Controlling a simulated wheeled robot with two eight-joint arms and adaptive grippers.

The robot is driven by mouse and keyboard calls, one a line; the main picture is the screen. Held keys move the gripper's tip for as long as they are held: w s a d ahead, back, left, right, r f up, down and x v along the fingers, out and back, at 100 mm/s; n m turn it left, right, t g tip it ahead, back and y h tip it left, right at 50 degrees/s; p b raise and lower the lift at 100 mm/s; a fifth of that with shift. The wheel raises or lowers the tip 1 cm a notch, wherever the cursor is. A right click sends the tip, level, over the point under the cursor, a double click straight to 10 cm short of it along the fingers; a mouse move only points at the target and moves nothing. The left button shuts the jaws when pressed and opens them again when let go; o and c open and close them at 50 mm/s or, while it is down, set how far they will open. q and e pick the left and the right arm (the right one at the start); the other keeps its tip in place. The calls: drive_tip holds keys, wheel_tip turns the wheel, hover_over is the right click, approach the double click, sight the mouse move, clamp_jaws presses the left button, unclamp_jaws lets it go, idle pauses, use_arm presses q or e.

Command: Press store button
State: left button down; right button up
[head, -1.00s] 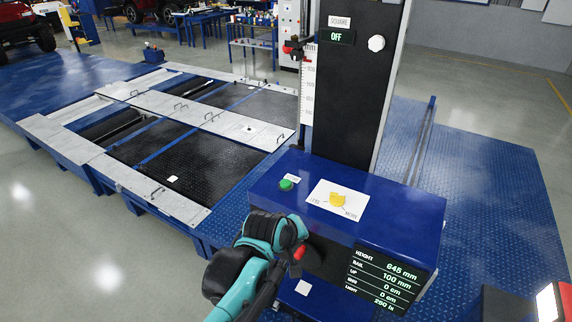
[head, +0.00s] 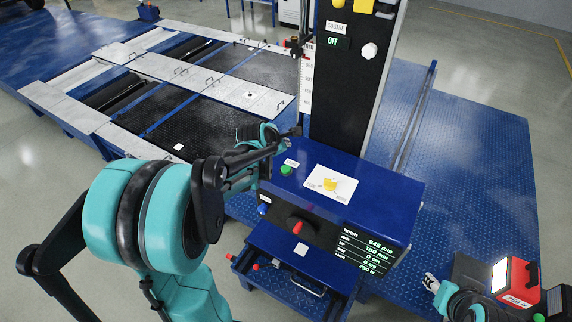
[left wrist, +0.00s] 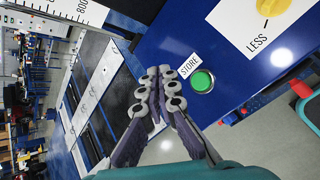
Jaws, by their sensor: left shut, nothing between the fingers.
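The green store button (head: 287,170) sits on top of the blue console box (head: 385,190), beside a small white label. In the left wrist view the green button (left wrist: 202,81) lies just right of the fingertips, with the STORE label (left wrist: 188,64) at its edge. My left gripper (head: 297,131) is shut and empty, reaching in from the left near the button. Its fingertips (left wrist: 158,84) are close together, and the button is uncovered. My right gripper (head: 432,283) is partly in view at the lower right; its jaws are unclear beside a red device marked 250 lx (head: 518,284).
A yellow knob (head: 330,184) on a white plate lies right of the button. A dark column (head: 350,110) rises behind. Roller pits (head: 200,130) lie to the left.

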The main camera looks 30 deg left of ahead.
sight(285, 169)
use_arm(q)
drive_tip(key=shift+f, duration=0.1)
wheel_tip(285, 169, down, 9)
drive_tip(key=b, duration=0.7)
drive_tip(key=shift+r, duration=0.2)
drive_tip(key=shift+f, duration=0.15)
idle(1.0)
drive_tip(key=shift+f+b, duration=0.25)
drive_tip(key=shift+b, duration=0.1)
drive_tip(key=shift+f+b, duration=0.45)
drive_tip(key=shift+f, duration=0.05)
idle(0.5)
drive_tip(key=shift+r, duration=0.2)
drive_tip(key=shift+r+p, duration=0.6)
drive_tip(key=shift+r, duration=0.15)
